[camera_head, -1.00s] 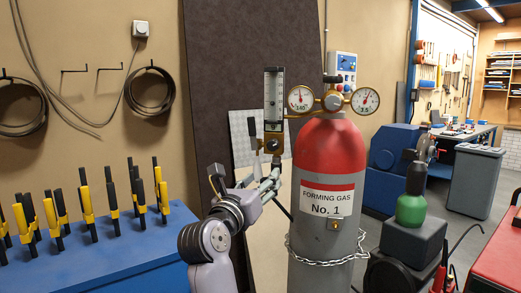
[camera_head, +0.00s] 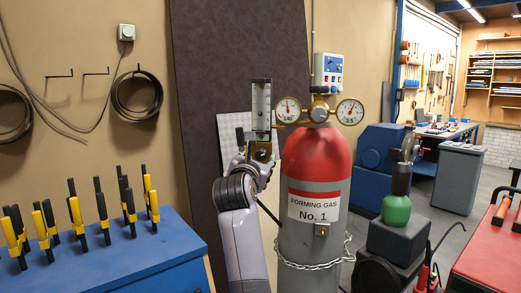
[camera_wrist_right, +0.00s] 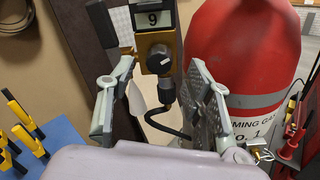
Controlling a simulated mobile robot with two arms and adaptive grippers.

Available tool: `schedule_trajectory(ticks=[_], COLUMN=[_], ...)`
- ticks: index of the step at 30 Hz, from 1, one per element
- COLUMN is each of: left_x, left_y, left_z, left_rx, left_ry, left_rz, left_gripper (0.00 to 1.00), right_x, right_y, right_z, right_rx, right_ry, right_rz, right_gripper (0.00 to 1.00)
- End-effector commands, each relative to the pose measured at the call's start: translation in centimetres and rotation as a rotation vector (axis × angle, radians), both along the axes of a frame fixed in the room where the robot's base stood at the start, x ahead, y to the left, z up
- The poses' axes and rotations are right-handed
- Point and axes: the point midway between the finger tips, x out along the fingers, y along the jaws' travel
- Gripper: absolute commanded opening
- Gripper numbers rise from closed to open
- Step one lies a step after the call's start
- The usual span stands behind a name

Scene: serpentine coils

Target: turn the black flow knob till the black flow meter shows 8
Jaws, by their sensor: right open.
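The black flow meter (camera_head: 261,105) is a tall clear tube beside the gas cylinder. In the right wrist view its display (camera_wrist_right: 152,19) reads 9. Below the display, the round black flow knob (camera_wrist_right: 159,58) sits on a brass block. My right gripper (camera_wrist_right: 160,72) is open, with one finger on each side of the knob in that view. The knob appears just beyond the fingertips, and I see no contact. In the head view, my right gripper (camera_head: 257,166) is at the meter's base and largely hides the knob. My left gripper is not in view.
A red-topped gas cylinder (camera_head: 315,180) with two round gauges stands just right of the meter. A dark panel (camera_head: 205,100) is behind it. A blue bench (camera_head: 120,262) with several yellow-and-black clamps is at left. A green bottle (camera_head: 396,208) is at right.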

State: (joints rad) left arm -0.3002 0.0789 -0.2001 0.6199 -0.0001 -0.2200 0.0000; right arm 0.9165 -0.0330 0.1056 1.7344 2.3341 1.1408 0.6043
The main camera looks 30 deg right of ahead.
Motion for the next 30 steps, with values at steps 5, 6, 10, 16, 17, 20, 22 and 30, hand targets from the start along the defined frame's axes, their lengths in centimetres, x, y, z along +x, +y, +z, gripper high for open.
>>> schedule_trajectory(ticks=[5,6,10,16,17,20,22,30], left_x=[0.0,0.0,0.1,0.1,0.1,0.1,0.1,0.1], left_y=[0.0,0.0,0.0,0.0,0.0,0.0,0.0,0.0], left_z=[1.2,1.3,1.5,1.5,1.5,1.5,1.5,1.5], left_rx=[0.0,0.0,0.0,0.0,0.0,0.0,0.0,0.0], left_ry=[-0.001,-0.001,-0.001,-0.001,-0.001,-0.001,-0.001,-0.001], left_rz=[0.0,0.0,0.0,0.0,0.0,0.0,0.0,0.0], left_gripper=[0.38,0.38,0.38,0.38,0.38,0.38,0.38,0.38], right_x=[2.1,2.4,3.1,3.3,3.3,3.3,3.3,3.3], right_y=[-2.1,-2.4,-3.0,-3.2,-3.2,-3.2,-3.1,-3.1], right_z=[0.2,0.1,0.0,-0.1,-0.1,-0.1,-0.1,-0.1], right_rx=[-0.002,0.0,-0.001,0.001,0.001,0.001,0.0,0.0], right_ry=[0.003,0.003,0.001,-0.001,-0.001,-0.001,0.0,0.0], right_rz=[-0.002,-0.002,0.0,0.0,0.0,0.0,0.0,0.0], right_gripper=[0.47,0.47,0.47,0.47,0.47,0.46,0.42,0.24])
